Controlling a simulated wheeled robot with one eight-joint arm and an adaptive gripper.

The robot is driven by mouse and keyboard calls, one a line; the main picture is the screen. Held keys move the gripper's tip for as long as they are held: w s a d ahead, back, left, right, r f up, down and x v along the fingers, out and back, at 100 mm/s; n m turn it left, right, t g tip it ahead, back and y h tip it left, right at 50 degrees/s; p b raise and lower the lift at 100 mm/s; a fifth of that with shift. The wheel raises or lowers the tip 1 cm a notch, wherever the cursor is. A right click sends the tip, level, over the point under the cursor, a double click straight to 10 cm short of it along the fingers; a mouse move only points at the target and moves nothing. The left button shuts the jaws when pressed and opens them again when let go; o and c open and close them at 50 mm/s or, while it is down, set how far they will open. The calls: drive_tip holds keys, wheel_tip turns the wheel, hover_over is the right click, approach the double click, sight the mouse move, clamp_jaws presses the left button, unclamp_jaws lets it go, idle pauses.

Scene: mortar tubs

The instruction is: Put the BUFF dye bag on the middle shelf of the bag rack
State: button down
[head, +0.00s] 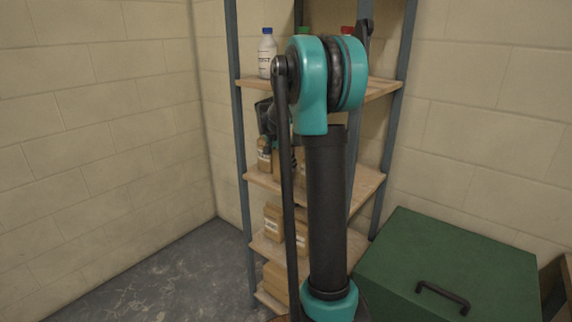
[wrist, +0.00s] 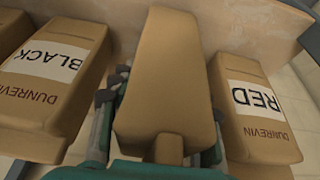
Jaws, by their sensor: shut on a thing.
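My gripper (wrist: 165,112) is shut on a plain tan bag (wrist: 163,75), its fingers along both sides. No label shows on the face in view, so I cannot read its colour name. The held bag is between a BLACK bag (wrist: 58,75) on the left and a RED bag (wrist: 257,110) on the right. I cannot tell whether its base touches the shelf. In the head view the bag rack (head: 240,140) stands in the corner, and its middle shelf (head: 262,181) bears tan bags (head: 264,158). My arm hides much of the rack and the gripper's fingers.
Bottles, one white with a blue cap (head: 267,54), stand on the top shelf (head: 250,83). More bags (head: 273,221) sit on the lower shelf (head: 266,248). A green chest (head: 450,265) with a black handle is at the right. The floor at left is clear.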

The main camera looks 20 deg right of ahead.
drive_tip(key=shift+f, duration=0.15)
drive_tip(key=c, duration=0.8)
unclamp_jaws()
drive_tip(key=shift+o, duration=0.2)
drive_tip(key=shift+r, duration=0.2)
drive_tip(key=s+a, duration=0.7)
drive_tip(key=a, duration=0.4)
drive_tip(key=s+f+n+t+y, duration=0.1)
drive_tip(key=s+f+n, duration=0.4)
drive_tip(key=s, duration=0.8)
drive_tip(key=s+f+n+y, duration=0.2)
drive_tip(key=s+f+n, duration=0.4)
drive_tip(key=s, duration=0.8)
wheel_tip(320, 180, down, 4)
drive_tip(key=shift+s+a+r+t+y, duration=0.2)
drive_tip(key=shift+a+t+y, duration=0.1)
drive_tip(key=shift+t, duration=0.1)
